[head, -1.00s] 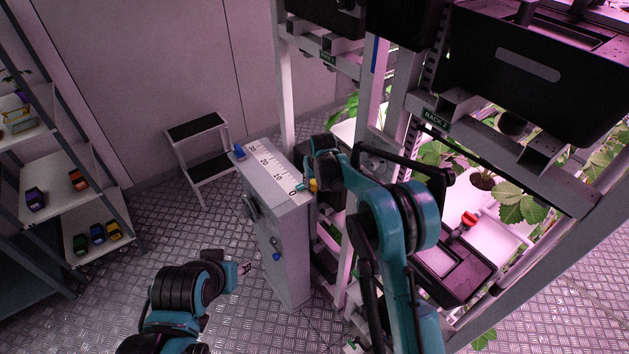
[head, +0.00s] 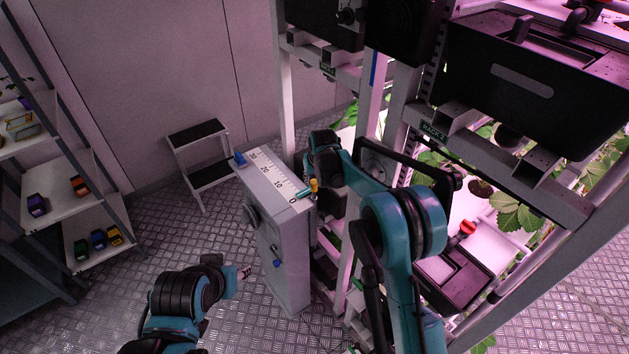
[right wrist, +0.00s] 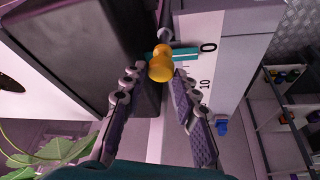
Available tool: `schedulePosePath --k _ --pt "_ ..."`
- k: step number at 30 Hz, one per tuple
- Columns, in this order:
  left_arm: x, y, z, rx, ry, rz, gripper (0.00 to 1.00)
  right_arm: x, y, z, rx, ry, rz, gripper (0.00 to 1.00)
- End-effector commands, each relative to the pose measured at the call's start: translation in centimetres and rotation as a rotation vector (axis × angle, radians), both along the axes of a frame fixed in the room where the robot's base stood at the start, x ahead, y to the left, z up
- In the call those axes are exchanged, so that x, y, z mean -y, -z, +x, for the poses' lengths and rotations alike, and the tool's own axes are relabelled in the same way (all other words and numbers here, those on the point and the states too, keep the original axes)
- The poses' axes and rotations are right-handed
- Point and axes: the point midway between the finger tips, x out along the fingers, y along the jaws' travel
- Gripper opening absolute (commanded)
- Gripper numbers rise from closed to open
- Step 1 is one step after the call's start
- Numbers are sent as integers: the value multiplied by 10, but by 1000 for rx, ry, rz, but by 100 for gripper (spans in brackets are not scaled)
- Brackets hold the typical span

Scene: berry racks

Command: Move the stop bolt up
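A grey box-shaped cabinet (head: 280,255) has a white scale (head: 273,175) on top, with 0 at the near end. A yellow knob (head: 314,185) stands by the 0 beside a teal pointer (head: 303,193). I cannot tell which part is the stop bolt. In the right wrist view my right gripper (right wrist: 156,75) is open, its fingers either side of the yellow knob (right wrist: 161,64). My left gripper (head: 243,272) is left of the cabinet; its fingers are unclear.
A plant rack (head: 461,125) with black bins (head: 540,85) and strawberry plants stands close right of the cabinet. A step stool (head: 200,148) stands behind. A shelf (head: 65,210) with small colored blocks is at the left. The metal floor between is clear.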

Motion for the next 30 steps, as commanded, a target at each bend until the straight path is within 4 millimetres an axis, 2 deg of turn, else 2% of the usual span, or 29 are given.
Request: schedulePosePath --k 11,14,24,30 --pt "0 0 0 0 0 0 40 1 -5 -3 -2 0 0 34" --pt "0 0 0 0 0 0 40 2 -17 -8 -2 0 0 34" --pt "0 0 0 0 0 0 40 8 -84 -35 -2 0 0 34" --pt "0 0 0 0 0 0 40 10 -106 -44 -1 0 0 34"
